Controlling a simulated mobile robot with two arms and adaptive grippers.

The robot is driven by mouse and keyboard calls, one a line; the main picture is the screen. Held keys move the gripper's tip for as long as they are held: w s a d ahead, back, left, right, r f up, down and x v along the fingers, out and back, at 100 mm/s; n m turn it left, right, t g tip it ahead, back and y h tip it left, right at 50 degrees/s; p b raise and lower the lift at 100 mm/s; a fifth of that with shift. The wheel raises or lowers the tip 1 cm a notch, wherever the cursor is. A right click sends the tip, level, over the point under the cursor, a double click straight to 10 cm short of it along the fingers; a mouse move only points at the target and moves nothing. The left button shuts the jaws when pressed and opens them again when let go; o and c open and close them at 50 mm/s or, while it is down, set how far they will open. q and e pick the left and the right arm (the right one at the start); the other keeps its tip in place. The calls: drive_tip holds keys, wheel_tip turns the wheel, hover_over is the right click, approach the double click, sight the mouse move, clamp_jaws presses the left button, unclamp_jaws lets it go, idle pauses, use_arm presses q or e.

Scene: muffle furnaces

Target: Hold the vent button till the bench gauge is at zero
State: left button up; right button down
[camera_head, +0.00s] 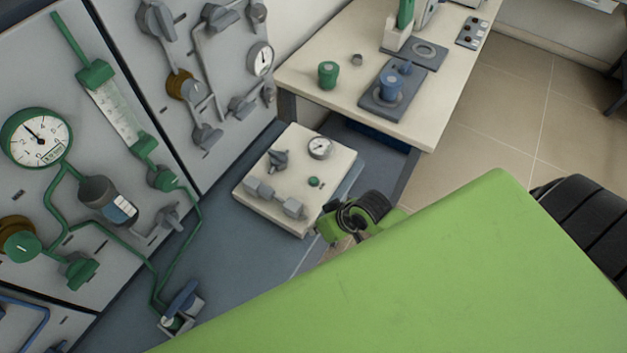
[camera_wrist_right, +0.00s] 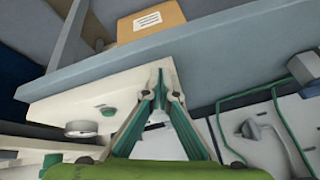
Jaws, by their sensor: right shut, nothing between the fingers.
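The bench gauge (camera_head: 320,148) is a small round white dial on a cream panel block (camera_head: 262,203) lying on the blue-grey bench. Its needle is too small to read. A small green button (camera_head: 314,183), which looks like the vent button, sits on the same block below the gauge. My right gripper (camera_head: 333,226) is at the block's right front corner, apart from the button in the picture. In the right wrist view its fingers (camera_wrist_right: 162,82) are together and empty over the cream block. The gauge's side (camera_wrist_right: 81,129) shows to their left. My left gripper is out of view.
A grey knob (camera_head: 278,160) and pipe fittings (camera_head: 275,198) share the block. The wall panel at left carries a large green-rimmed gauge (camera_head: 35,138) and green pipes. A cream table (camera_head: 300,70) behind holds a green jar (camera_head: 328,75) and a blue device (camera_head: 391,88).

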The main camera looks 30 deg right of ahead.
drive_tip(key=shift+t+y, duration=0.4)
drive_tip(key=shift+y, duration=0.3)
drive_tip(key=w+r, duration=0.2)
drive_tip(key=w+d+r, duration=0.1)
drive_tip(key=w+r, duration=0.2)
drive_tip(key=w+d+r+m+t+y, duration=0.1)
drive_tip(key=w+d+r+m+t, duration=0.1)
drive_tip(key=w+d+r, duration=0.4)
drive_tip(key=w+m, duration=0.1)
drive_tip(key=w, duration=0.2)
drive_tip(key=shift+d+p, duration=0.35)
drive_tip(key=shift+p, duration=0.05)
drive_tip(key=shift+f, duration=0.1)
drive_tip(key=b, duration=0.7)
hover_over(316, 180)
wheel_tip(316, 180, down, 6)
drive_tip(key=shift+s+f, duration=0.1)
drive_tip(key=shift+f, duration=0.15)
drive_tip(key=shift+f+b, duration=0.6)
drive_tip(key=shift+f, duration=0.4)
drive_tip(key=shift+f, duration=0.15)
drive_tip(key=shift+f, duration=0.25)
